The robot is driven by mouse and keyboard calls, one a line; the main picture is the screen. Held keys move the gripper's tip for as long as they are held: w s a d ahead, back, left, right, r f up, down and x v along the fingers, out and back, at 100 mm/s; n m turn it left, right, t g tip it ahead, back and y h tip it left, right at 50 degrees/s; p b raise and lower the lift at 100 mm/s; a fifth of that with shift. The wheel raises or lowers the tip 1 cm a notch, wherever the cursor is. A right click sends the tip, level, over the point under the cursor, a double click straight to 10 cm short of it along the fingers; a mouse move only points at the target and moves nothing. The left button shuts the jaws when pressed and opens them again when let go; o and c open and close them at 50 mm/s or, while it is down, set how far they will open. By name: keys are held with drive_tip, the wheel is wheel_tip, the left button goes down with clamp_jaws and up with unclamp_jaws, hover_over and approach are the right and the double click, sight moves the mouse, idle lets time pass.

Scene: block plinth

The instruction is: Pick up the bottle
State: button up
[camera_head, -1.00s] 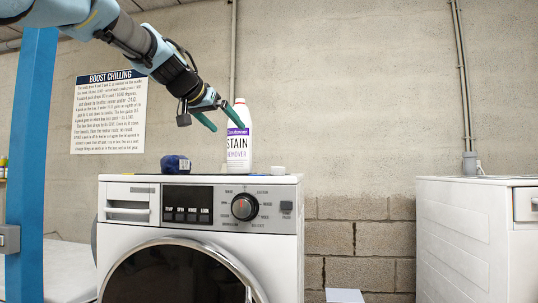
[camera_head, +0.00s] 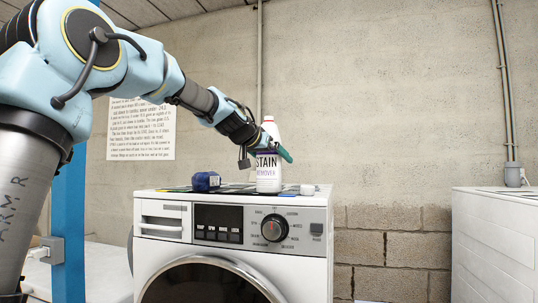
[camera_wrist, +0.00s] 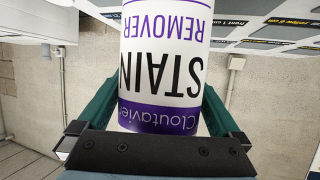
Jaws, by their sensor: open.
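The bottle (camera_head: 268,178) is white with a purple "STAIN REMOVER" label and a red cap. It stands upright on top of the white washing machine (camera_head: 150,208). In the wrist view the bottle (camera_wrist: 165,60) appears upside down between the two green fingers of my gripper (camera_wrist: 160,112). The fingers are open on either side of it, with a gap visible at the right. I cannot tell whether the left finger touches it.
A second white appliance (camera_head: 490,240) stands at the right. A blue post (camera_head: 70,240) rises at the left.

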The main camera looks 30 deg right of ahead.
drive_tip(key=shift+c, duration=0.4)
drive_tip(key=c, duration=1.4)
